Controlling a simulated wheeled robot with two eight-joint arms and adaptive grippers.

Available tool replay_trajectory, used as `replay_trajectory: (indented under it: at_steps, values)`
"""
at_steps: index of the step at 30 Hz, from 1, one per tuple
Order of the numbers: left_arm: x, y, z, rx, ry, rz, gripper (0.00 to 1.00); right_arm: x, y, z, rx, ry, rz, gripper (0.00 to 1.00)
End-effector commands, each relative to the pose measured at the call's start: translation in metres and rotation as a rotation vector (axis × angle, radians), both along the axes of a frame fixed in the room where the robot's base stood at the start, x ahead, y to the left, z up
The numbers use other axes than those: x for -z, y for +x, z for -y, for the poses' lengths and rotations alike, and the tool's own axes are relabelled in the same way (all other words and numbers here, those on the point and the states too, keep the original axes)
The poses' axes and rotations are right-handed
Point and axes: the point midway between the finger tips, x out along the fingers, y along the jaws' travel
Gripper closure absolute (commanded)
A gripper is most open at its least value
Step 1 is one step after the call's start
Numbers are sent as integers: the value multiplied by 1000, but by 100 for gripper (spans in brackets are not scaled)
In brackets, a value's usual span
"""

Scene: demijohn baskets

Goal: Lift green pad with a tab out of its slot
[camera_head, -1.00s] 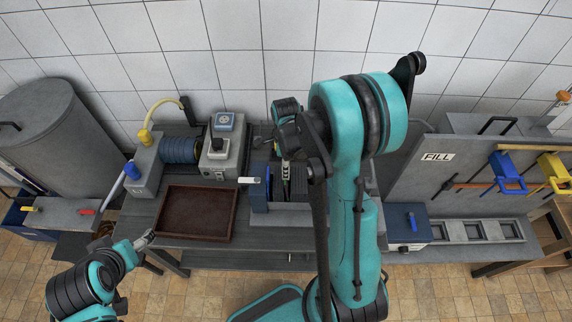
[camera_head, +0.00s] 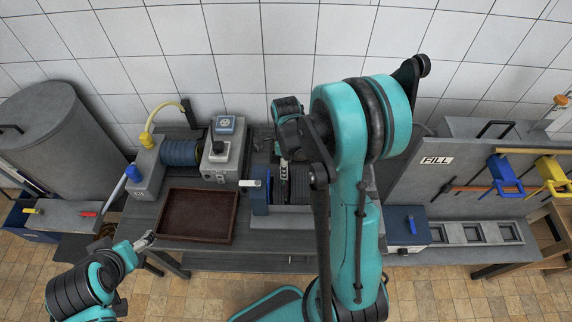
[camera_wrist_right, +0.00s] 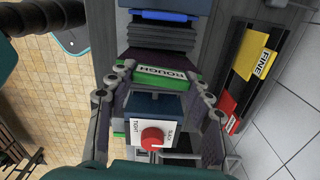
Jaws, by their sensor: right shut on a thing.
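In the head view my right gripper (camera_head: 284,160) is over the dark ribbed unit behind the blue block, and I cannot make out the pad there. Whether the pad is still seated in its slot is hidden. My left gripper (camera_head: 147,240) is near the brown tray's left front corner; its jaws are too small to read.
A yellow pad labelled FINE (camera_wrist_right: 255,55) and a red pad (camera_wrist_right: 229,110) lie beside the wall. A red knob (camera_wrist_right: 152,138) sits on a blue block below the pad. The brown tray (camera_head: 165,237) is empty. A grey panel marked FILL (camera_head: 437,160) stands right.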

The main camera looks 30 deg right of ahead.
Motion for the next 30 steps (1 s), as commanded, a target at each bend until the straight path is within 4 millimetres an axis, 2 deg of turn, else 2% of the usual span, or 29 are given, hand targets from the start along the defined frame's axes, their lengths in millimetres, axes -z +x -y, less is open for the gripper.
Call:
replay_trajectory:
  at_steps: [5, 6, 8, 9, 20, 23, 30]
  values:
    - [0, 0, 0, 0, 0, 0, 25, 0, 0, 0, 1, -1, -1, 78]
    - [0, 0, 0, 0, 0, 0, 25, 0, 0, 0, 1, -1, -1, 44]
    - [0, 0, 0, 0, 0, 0, 25, 0, 0, 0, 1, -1, -1, 28]
    - [0, 0, 0, 0, 0, 0, 25, 0, 0, 0, 1, -1, -1, 25]
    - [0, 0, 0, 0, 0, 0, 25, -5, 0, 0, 0, -1, -1, 25]
    - [0, 0, 0, 0, 0, 0, 25, -17, 0, 0, 0, -1, -1, 25]
    - [0, 0, 0, 0, 0, 0, 25, -69, -1, 0, 0, -1, -1, 25]
